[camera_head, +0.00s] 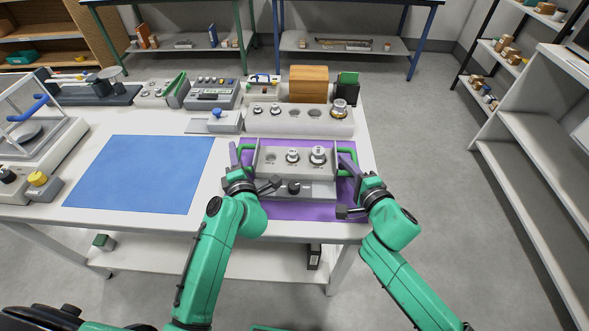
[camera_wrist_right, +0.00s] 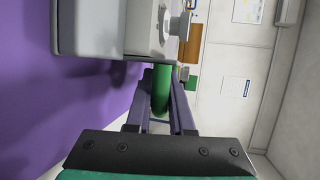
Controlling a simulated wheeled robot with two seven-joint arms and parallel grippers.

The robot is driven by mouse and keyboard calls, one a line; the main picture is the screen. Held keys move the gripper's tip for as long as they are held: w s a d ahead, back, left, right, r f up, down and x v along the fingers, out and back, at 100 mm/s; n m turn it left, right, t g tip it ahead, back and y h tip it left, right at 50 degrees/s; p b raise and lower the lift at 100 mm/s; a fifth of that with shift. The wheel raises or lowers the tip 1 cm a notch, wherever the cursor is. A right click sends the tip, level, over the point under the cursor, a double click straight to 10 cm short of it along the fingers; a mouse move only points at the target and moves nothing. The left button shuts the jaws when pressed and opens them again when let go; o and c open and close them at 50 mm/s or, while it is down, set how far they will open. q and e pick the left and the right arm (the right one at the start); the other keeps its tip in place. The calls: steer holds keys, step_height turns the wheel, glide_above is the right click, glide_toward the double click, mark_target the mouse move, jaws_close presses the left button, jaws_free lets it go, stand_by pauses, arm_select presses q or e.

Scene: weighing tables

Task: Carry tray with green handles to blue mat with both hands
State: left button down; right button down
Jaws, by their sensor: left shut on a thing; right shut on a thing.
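The grey tray (camera_head: 270,180) with green handles stands over the purple mat (camera_head: 318,212) on the right part of the white table, with metal weights (camera_head: 318,155) on it. My left gripper (camera_head: 236,158) is shut on the tray's left green handle. My right gripper (camera_head: 350,160) is shut on the right green handle (camera_wrist_right: 161,90), which shows between its fingers in the right wrist view. I cannot tell whether the tray touches the mat. The blue mat (camera_head: 140,174) lies flat and empty to the left of the tray.
A weight block (camera_head: 290,122) and a wooden box (camera_head: 309,84) stand behind the tray. A small device with a blue knob (camera_head: 215,123) stands behind the gap between the mats. A balance (camera_head: 50,150) and a yellow-knobbed box (camera_head: 40,185) stand left of the blue mat.

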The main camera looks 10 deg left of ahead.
steer(key=shift+f, duration=0.15)
stand_by(0.5)
